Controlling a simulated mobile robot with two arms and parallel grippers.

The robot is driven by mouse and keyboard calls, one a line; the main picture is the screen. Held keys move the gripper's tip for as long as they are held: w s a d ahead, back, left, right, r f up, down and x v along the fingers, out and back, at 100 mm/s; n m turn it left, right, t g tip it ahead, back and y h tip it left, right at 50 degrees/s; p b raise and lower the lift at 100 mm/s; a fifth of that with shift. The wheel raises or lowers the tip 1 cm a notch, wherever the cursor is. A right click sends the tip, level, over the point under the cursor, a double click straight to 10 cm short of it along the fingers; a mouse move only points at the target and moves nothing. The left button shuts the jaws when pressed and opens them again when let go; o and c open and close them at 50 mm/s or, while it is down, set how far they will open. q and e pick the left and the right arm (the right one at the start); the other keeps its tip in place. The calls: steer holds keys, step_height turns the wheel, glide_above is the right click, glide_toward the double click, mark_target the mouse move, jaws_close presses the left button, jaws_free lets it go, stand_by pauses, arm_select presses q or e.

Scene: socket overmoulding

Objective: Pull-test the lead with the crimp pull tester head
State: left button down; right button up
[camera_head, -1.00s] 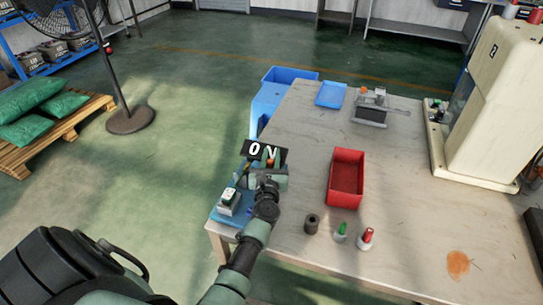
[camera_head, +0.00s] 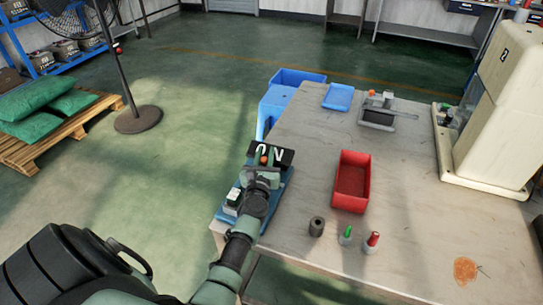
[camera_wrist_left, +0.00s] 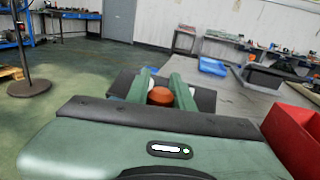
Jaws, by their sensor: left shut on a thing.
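The pull tester head stands on a blue base (camera_head: 284,188) at the table's near left corner. It has a black display (camera_head: 284,156) that appears to read 0 N and a small white and green block (camera_head: 233,196). My left gripper (camera_head: 262,168) is over the tester, in front of the display, and hides much of it. It is shut on a round orange knob (camera_wrist_left: 160,96), which shows between its two green fingers in the left wrist view; the knob (camera_head: 263,159) also shows in the head view. I cannot make out the lead. My right gripper is not in view.
A red bin (camera_head: 352,181) stands right of the tester. A dark cylinder (camera_head: 316,227), a green-topped piece (camera_head: 346,235) and a red-topped piece (camera_head: 371,242) stand near the front edge. A blue tray (camera_head: 338,96), a grey fixture (camera_head: 378,115) and a cream machine (camera_head: 490,115) are further back.

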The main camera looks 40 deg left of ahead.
arm_select(q)
steer(key=shift+s+a, duration=0.1)
steer(key=shift+a, duration=0.1)
steer(key=c, duration=1.3)
jaws_free()
steer(key=shift+c, duration=0.2)
steer(key=shift+o, duration=0.7)
steer(key=shift+a, duration=0.15)
steer(key=shift+s+d, duration=0.25)
steer(key=shift+d, duration=0.05)
steer(key=v, duration=0.7)
steer(key=shift+s+f, duration=0.1)
steer(key=shift+s, duration=0.05)
